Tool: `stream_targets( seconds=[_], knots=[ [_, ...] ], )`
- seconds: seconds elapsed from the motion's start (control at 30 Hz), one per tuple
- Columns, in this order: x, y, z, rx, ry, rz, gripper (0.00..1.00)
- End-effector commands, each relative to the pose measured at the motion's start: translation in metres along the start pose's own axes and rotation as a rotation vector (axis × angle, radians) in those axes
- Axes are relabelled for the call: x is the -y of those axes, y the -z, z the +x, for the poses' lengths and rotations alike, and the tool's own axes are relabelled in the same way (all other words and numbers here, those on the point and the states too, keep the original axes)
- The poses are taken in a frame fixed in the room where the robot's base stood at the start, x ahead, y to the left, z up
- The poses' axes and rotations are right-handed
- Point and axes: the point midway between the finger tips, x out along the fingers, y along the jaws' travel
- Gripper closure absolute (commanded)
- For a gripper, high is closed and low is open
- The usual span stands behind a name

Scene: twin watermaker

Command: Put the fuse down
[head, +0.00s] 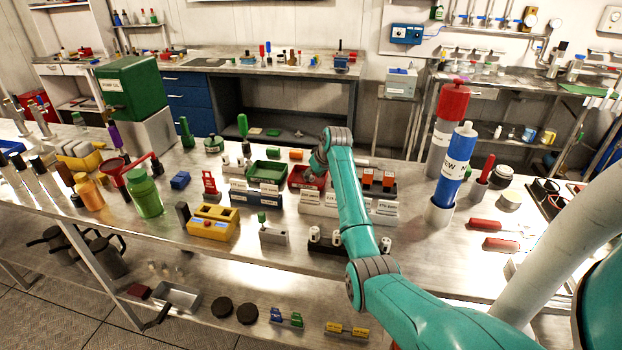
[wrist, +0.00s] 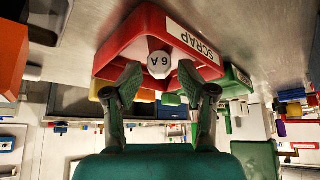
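The fuse, a small white piece marked 6 A (wrist: 159,65), shows in the wrist view against the red scrap tray (wrist: 125,38). It lies between the lines of my two fingers, with a clear gap on each side. My gripper (wrist: 159,76) is open; its fingers do not touch the fuse. I cannot tell exactly how the fuse rests in the tray. In the head view my gripper (head: 313,166) is over the red tray (head: 297,182), and the arm hides part of the tray. The fuse cannot be made out there.
A green tray (head: 267,172) stands just left of the red one. White labelled blocks (head: 318,204) sit in front and orange blocks (head: 378,179) to the right. A yellow device (head: 213,223) and a blue cylinder (head: 456,167) stand farther out on the steel bench.

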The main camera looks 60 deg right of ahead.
Motion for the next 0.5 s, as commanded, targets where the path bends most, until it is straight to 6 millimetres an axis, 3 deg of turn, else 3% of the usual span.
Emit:
stream_targets(
  seconds=[0.3,0.5],
  knots=[
    [-0.001,0.003,-0.068,-0.01,-0.003,-0.001,0.49],
    [0.0,0.003,-0.092,-0.011,-0.002,-0.001,0.49]
  ],
)
